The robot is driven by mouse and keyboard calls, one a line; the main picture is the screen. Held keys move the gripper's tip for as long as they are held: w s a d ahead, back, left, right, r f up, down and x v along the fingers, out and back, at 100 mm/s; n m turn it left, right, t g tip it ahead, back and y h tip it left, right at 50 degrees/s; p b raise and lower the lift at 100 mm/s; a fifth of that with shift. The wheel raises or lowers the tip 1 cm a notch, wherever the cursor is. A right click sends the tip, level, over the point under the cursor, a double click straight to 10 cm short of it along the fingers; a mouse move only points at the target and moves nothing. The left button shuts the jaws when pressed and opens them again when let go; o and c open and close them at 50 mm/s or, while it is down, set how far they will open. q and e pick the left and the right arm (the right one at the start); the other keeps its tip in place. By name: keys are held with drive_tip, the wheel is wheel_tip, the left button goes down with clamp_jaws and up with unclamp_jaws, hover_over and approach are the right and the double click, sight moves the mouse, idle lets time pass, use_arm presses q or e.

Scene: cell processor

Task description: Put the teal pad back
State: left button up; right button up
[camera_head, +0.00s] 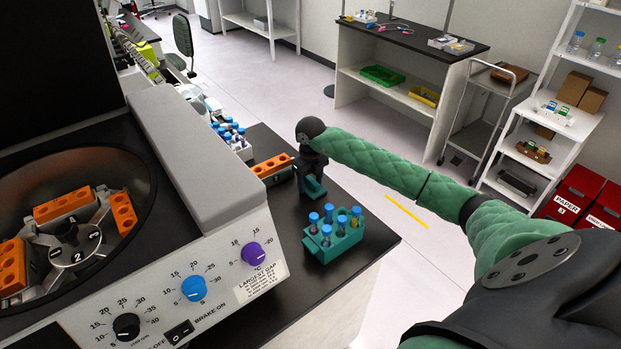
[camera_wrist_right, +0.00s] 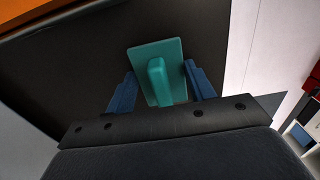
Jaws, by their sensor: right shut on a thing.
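The teal pad (camera_wrist_right: 171,52) is a flat rectangular plate with a raised grip block in its middle, seen close up in the right wrist view. My right gripper (camera_wrist_right: 160,88) is shut on it, with one blue finger at either side of the grip block. In the head view the pad (camera_head: 314,189) shows as a small teal piece under my right gripper (camera_head: 312,178), at the black bench top. I cannot tell whether the pad touches the bench. My left gripper is in neither view.
A teal rack (camera_head: 335,247) with several blue-capped tubes stands just in front of my right gripper. An orange rack (camera_head: 272,165) lies to its left. The large centrifuge (camera_head: 215,230) with its open bowl fills the left. Black bench (camera_head: 372,240) is clear right of the teal rack.

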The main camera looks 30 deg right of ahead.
sight(311, 179)
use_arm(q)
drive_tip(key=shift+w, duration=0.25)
use_arm(e)
drive_tip(key=shift+f, duration=0.2)
drive_tip(key=o, duration=0.9)
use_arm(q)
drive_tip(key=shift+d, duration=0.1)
use_arm(e)
drive_tip(key=shift+o, duration=0.2)
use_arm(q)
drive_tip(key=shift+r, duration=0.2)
use_arm(e)
drive_tip(key=shift+r, duration=0.2)
drive_tip(key=shift+r+b, duration=0.45)
drive_tip(key=shift+b, duration=0.05)
wheel_tip(311, 179, up, 4)
drive_tip(key=shift+f+b, duration=0.15)
drive_tip(key=shift+b, duration=0.95)
wheel_tip(311, 179, up, 6)
drive_tip(key=shift+f+b, duration=0.25)
drive_tip(key=shift+b, duration=0.95)
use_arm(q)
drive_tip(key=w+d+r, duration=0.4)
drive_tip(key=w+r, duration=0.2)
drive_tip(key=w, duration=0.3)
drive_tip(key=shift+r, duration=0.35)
use_arm(e)
drive_tip(key=shift+r, duration=0.9)
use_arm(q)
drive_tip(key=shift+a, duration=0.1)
